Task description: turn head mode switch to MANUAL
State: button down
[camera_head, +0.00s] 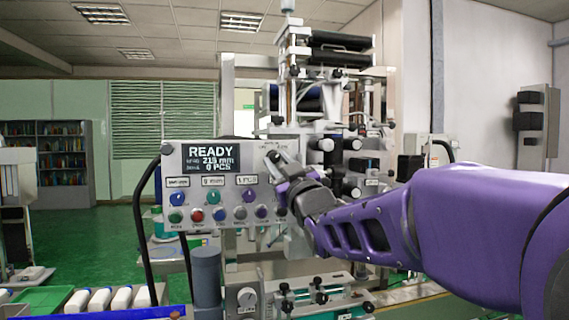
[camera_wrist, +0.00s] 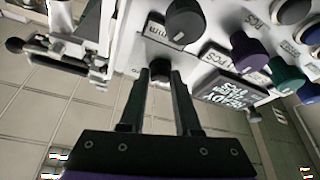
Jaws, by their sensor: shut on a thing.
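A grey control panel (camera_head: 225,222) faces me in the head view. My gripper (camera_head: 277,160) is at the panel's upper right corner, and its fingers cover what they hold there. In the wrist view, my gripper (camera_wrist: 160,78) is shut on a small dark knob (camera_wrist: 160,64), apparently the head mode switch. The knob sits between the fingertips, close to the panel face. A small label (camera_head: 270,143) shows above the fingers in the head view. Its text is too small to read, so I cannot tell the switch's setting.
The display (camera_head: 211,158) reads READY. Blue (camera_head: 178,199), green (camera_head: 214,196) and purple (camera_head: 249,195) knobs sit below it, above a row of several buttons. In the wrist view, a large dark knob (camera_wrist: 186,20) is close to the fingertips. Machine rollers (camera_head: 340,42) stand behind the panel.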

jog(key=shift+d+n, duration=0.1)
jog(key=shift+n, duration=0.3)
jog(key=shift+n+g+y+b, duration=0.3)
jog(key=shift+n+y+b, duration=0.25)
jog(key=shift+n, duration=0.25)
jog(key=n, duration=0.1)
jog(key=n+g+y, duration=0.1)
jog(key=n, duration=0.1)
jog(key=shift+d+r, duration=0.1)
jog(key=shift+r, duration=0.15)
jog(key=shift+d+r+n+g+y+p, duration=0.15)
jog(key=shift+n+g+p, duration=0.45)
jog(key=shift+n, duration=0.85)
jog(key=shift+a+n+g+y+p, duration=0.15)
jog(key=shift+n+g+p, duration=0.4)
jog(key=shift+n, duration=0.9)
jog(key=c, duration=0.6)
grip_release()
jog(key=shift+w, duration=0.1)
jog(key=shift+d+f+g, duration=0.1)
jog(key=shift+f+g, duration=0.1)
jog(key=shift+g, duration=0.05)
